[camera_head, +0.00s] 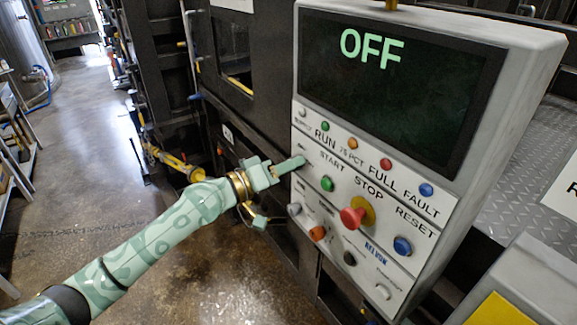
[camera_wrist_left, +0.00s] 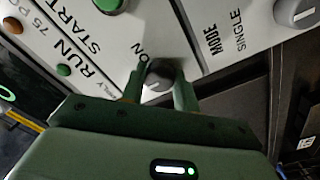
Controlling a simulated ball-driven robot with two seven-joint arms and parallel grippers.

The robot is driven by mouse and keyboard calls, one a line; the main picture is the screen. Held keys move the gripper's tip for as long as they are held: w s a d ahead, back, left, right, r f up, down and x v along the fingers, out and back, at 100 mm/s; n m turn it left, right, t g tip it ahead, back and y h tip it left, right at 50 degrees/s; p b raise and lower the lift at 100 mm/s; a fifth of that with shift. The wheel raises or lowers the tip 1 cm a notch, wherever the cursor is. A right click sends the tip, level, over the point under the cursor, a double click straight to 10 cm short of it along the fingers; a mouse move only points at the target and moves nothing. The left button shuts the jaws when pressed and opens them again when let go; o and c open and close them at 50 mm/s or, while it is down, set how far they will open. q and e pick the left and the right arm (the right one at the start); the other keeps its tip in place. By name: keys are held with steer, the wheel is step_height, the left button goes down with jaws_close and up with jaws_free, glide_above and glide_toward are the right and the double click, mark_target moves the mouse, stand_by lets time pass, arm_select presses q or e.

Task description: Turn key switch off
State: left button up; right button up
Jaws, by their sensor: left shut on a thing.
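The key switch (camera_wrist_left: 158,76) is a small grey knob near the "ON" label on the white control panel (camera_head: 326,205). My left gripper (camera_head: 297,162) reaches the panel's left edge, beside the START button. In the left wrist view its two green fingers (camera_wrist_left: 157,88) stand on either side of the switch and are shut on it. The fingers hide the switch in the head view. The panel's dark screen (camera_head: 400,95) reads "OFF" in green letters. My right gripper is not in view.
Close to my left gripper are the green START button (camera_head: 327,184), the red STOP button (camera_head: 353,218) on a yellow base and the blue RESET button (camera_head: 402,246). A grey mode knob (camera_wrist_left: 294,12) also sits nearby. Open floor (camera_head: 95,130) lies to the left.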

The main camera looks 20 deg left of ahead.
arm_select(q)
steer(key=shift+r, duration=0.1)
steer(key=o, duration=1)
steer(key=shift+c, duration=0.2)
steer(key=shift+a, duration=0.1)
steer(key=b+v, duration=1)
steer(key=v, duration=0.6)
steer(key=shift+a, duration=0.1)
